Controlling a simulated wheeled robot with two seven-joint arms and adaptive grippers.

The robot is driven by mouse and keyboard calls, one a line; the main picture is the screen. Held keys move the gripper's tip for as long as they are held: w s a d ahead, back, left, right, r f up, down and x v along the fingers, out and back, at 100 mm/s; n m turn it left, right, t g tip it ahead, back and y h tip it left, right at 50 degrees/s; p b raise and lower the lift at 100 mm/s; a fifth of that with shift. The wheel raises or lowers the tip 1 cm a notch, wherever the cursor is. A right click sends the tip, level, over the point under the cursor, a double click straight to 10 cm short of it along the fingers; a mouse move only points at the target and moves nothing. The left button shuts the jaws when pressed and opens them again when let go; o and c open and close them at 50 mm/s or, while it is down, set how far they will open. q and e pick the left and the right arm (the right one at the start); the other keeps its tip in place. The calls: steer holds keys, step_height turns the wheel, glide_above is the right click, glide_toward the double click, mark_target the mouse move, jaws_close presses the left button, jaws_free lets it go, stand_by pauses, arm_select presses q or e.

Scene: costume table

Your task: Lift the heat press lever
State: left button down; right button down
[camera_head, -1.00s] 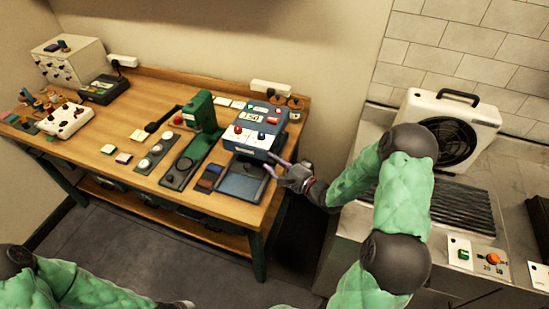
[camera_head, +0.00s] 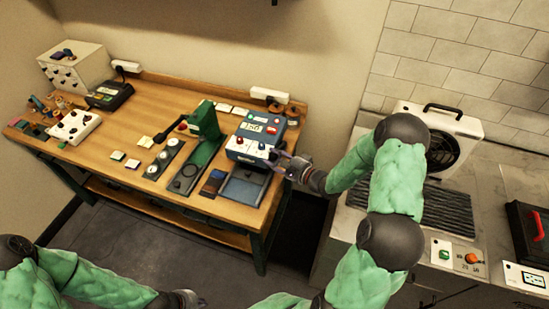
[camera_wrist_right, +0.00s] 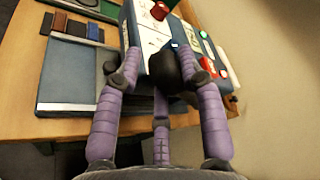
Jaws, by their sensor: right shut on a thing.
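The heat press appears to be the blue unit (camera_head: 258,128) with a lit display, at the right end of the wooden table. A dark flat plate (camera_head: 244,190) lies in front of it. My right gripper (camera_head: 280,160) is at the unit's front right edge, its fingers shut. In the right wrist view, a black knob-like end (camera_wrist_right: 190,70), which looks like the lever's handle, sits between the purple fingers of the right gripper (camera_wrist_right: 165,78). The lever's shaft is mostly hidden. My left gripper (camera_head: 187,300) is at the bottom edge, largely cut off, away from the table.
A green press (camera_head: 204,122) with a black arm stands left of the blue unit. Small gauges (camera_head: 164,158) and colored swatches (camera_head: 213,182) lie nearby. A grey counter with a fan heater (camera_head: 440,135) is on the right. Floor in front of the table is clear.

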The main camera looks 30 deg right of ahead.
steer(key=shift+w+d+r, duration=0.35)
steer(key=shift+d+r, duration=0.1)
steer(key=shift+r, duration=0.25)
steer(key=c, duration=0.8)
jaws_free()
steer(key=shift+d, duration=0.1)
steer(key=shift+s, duration=0.25)
steer(key=v, duration=1.1)
steer(key=shift+s+a+f, duration=0.3)
steer(key=shift+s, duration=0.1)
